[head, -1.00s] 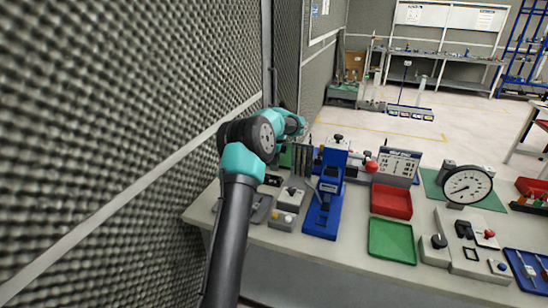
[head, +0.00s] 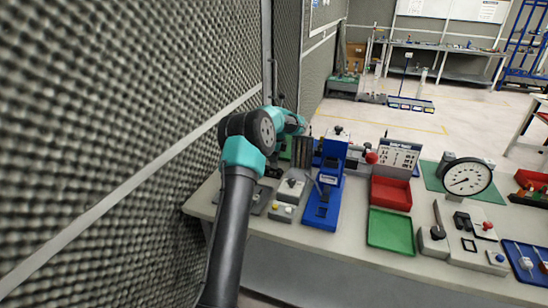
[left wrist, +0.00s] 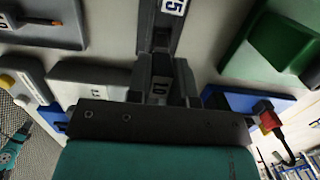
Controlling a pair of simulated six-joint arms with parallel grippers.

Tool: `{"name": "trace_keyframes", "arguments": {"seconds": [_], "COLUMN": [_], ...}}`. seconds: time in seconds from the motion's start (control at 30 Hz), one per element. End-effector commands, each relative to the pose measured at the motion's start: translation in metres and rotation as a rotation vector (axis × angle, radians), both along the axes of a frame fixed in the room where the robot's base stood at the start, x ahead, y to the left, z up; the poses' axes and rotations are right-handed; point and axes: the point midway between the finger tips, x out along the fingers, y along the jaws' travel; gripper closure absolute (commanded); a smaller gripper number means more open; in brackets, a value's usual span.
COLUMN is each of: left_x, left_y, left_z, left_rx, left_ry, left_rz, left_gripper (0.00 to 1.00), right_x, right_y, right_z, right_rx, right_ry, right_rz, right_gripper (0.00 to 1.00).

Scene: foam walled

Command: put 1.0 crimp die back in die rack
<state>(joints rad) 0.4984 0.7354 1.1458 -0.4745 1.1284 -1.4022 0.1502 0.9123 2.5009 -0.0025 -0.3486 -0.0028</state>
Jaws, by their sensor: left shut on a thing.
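A dark grey piece with a white label ending in "5" (left wrist: 173,7) shows just past the held die; whether the two touch, I cannot tell. A dark upright slotted block (head: 303,151), possibly the die rack, stands right of the wrist in the head view. The right gripper is not in view.
A blue press (head: 325,192) stands right of the arm, with a grey box (head: 291,189) beside it. A red tray (head: 391,193), an empty green tray (head: 391,230) and a dial gauge (head: 466,179) are farther right. A foam wall (head: 110,130) closes the left side.

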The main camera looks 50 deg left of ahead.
Motion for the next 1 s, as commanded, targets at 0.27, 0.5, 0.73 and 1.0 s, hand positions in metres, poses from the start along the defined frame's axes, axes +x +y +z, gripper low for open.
{"name": "trace_keyframes", "arguments": {"seconds": [0.27,0.5,0.73,1.0], "left_x": [0.000,0.000,0.000,0.000], "left_y": [0.000,0.000,0.000,0.000], "left_z": [-0.003,-0.007,-0.012,-0.017], "left_rx": [0.000,0.000,0.000,0.000], "left_ry": [0.000,0.001,0.000,0.000], "left_rz": [0.000,0.000,0.000,0.000], "left_gripper": [1.00,1.00,1.00,1.00], "right_x": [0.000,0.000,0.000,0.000], "right_y": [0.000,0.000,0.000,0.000], "right_z": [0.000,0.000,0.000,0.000], "right_rx": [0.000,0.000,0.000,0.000], "right_ry": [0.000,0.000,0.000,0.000], "right_rz": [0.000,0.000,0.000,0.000], "right_gripper": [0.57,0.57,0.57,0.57]}}
